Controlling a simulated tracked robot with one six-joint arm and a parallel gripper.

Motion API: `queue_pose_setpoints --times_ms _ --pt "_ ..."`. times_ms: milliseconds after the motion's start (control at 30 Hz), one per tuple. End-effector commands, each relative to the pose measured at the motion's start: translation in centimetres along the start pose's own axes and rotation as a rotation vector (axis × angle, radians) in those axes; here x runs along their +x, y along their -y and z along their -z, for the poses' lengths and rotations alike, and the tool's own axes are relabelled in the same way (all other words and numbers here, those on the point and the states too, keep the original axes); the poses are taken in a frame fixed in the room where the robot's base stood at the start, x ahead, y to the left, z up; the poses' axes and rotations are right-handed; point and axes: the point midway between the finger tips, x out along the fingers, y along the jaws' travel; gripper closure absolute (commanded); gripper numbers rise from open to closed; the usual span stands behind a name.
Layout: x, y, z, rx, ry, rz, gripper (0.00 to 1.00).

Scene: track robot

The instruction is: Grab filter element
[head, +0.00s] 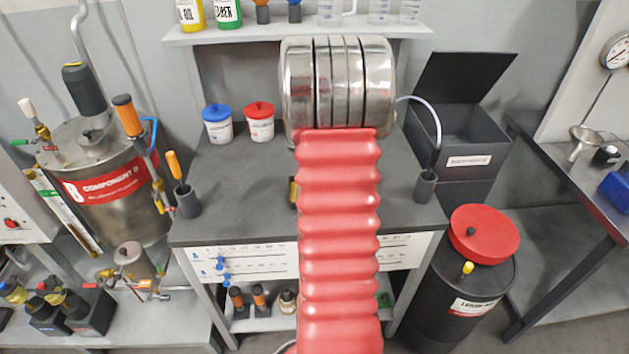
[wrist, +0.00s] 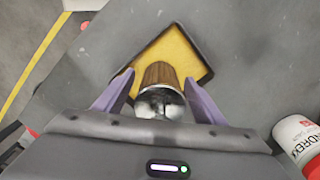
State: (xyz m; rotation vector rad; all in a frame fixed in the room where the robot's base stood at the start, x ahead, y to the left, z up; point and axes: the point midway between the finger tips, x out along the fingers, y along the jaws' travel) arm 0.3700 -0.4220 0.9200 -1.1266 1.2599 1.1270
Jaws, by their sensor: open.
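The filter element (wrist: 160,100) shows in the wrist view as a short cylinder with a brown ribbed side and a shiny metal end facing the camera. It stands at or over the yellow-lined, dark-edged tray (wrist: 195,62) on the grey bench top. My gripper (wrist: 159,82) is open, with one purple finger on each side of the filter element. Small gaps seem to show between the fingers and it; contact cannot be told for certain. In the head view my arm hides the filter element and my gripper; only a small edge of the tray (head: 293,191) shows.
On the grey bench (head: 235,190), a blue-lidded jar (head: 218,124) and a red-lidded jar (head: 260,122) stand left of my arm. A holder with an orange-handled tool (head: 186,198) is at the left edge. A holder with a curved tube (head: 426,183) stands at the right.

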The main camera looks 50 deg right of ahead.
Motion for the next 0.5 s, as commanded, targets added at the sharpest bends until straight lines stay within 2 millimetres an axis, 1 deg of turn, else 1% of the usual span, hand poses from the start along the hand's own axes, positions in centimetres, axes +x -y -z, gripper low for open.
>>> queue_pose_setpoints --times_ms 333,500 --pt "-0.05 0.02 -0.01 0.0 0.0 0.0 0.36" --pt "-0.05 0.03 -0.02 -0.001 0.0 0.0 0.47"
